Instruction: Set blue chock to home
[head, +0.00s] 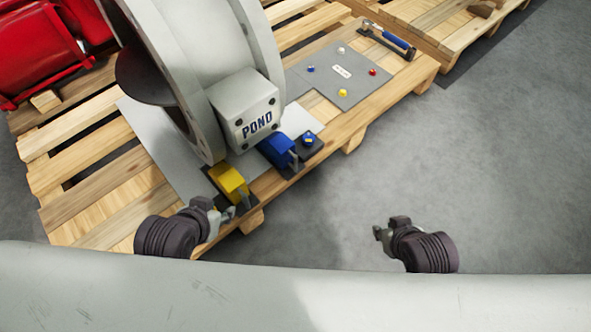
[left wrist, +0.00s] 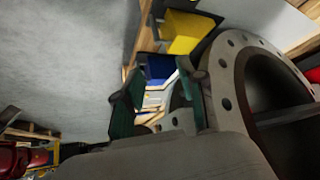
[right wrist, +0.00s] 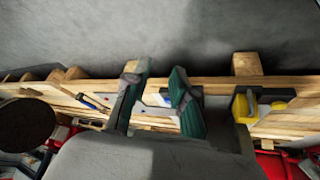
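The blue chock (head: 277,149) sits at the pallet's front edge, in front of the white block marked POND. It also shows in the left wrist view (left wrist: 159,67), beyond the fingers. The yellow chock (head: 230,181) stands left of it, below the large grey flange. My left gripper (head: 230,212) is open and empty, just in front of the yellow chock and apart from the blue one. My right gripper (head: 378,232) is open and empty over the floor, well right of the blue chock. The blue chock's underside is hidden.
A small dark block with a blue and yellow top (head: 309,142) lies right of the blue chock. A grey plate (head: 325,92) with coloured knobs and a blue-handled tool (head: 390,40) lie farther back on the pallet. Grey floor (head: 440,150) at right is clear.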

